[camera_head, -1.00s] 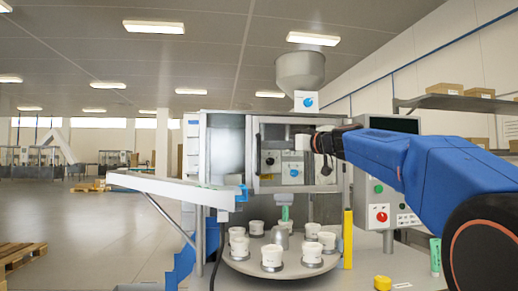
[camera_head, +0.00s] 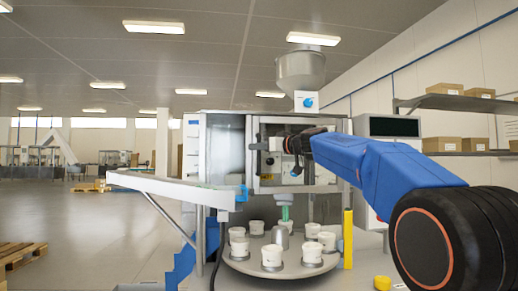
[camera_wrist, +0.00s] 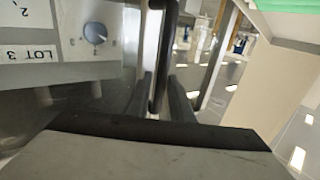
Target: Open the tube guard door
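The tube guard door (camera_head: 322,182) is a framed clear panel on the front of the filling machine. It looks closed. My gripper (camera_head: 264,147) is at the door's left side, in front of the panel. In the wrist view a dark upright bar, which looks like the door handle (camera_wrist: 166,50), stands between the two dark fingers (camera_wrist: 160,100) of my gripper. The fingers are apart, one on each side of the bar; I cannot tell whether they touch it. My wrist hides part of the door in the head view.
A turntable (camera_head: 240,270) with several white cups stands below the door. A pale chute (camera_head: 165,186) reaches out to the left. A yellow post (camera_head: 348,238) stands at the right. A hopper (camera_head: 300,70) is above. In the wrist view a panel with a blue knob (camera_wrist: 95,33) is close by.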

